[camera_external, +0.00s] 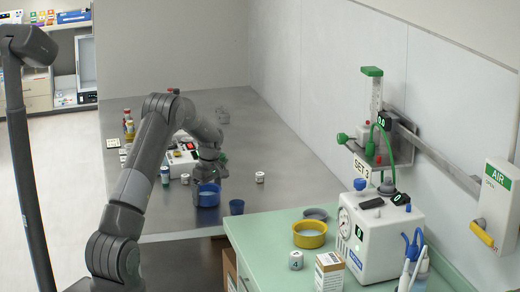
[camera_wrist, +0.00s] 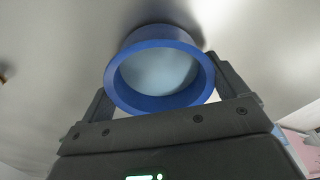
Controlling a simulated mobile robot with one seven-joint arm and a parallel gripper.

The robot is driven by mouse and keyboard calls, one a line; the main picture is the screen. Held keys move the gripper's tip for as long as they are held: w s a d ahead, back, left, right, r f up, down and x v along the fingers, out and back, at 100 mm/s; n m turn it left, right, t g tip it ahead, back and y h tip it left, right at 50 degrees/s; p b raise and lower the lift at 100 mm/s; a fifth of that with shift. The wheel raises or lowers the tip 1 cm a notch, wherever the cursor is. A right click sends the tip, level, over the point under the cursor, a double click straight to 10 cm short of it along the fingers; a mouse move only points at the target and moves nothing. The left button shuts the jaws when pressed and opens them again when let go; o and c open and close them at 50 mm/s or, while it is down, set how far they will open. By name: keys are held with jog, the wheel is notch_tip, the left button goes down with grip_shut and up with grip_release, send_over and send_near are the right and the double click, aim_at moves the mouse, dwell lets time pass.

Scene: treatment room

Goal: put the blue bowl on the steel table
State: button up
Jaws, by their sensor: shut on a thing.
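The blue bowl (camera_external: 208,197) is at the near edge area of the steel table (camera_external: 290,170), under my gripper (camera_external: 207,186). In the wrist view the blue bowl (camera_wrist: 160,70) shows its round rim and pale inside between the two fingers of my gripper (camera_wrist: 165,88). My gripper is shut on the bowl. The steel surface lies close behind the bowl. I cannot tell whether the bowl's base touches the table.
A white jar (camera_external: 260,177) stands farther right. A white device (camera_external: 182,160) and bottles (camera_external: 129,127) are behind and left. The green counter (camera_external: 265,232) in front holds a yellow bowl (camera_external: 310,234) and a machine (camera_external: 380,235).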

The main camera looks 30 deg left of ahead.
jog(key=shift+f, duration=0.25)
jog(key=o, duration=0.7)
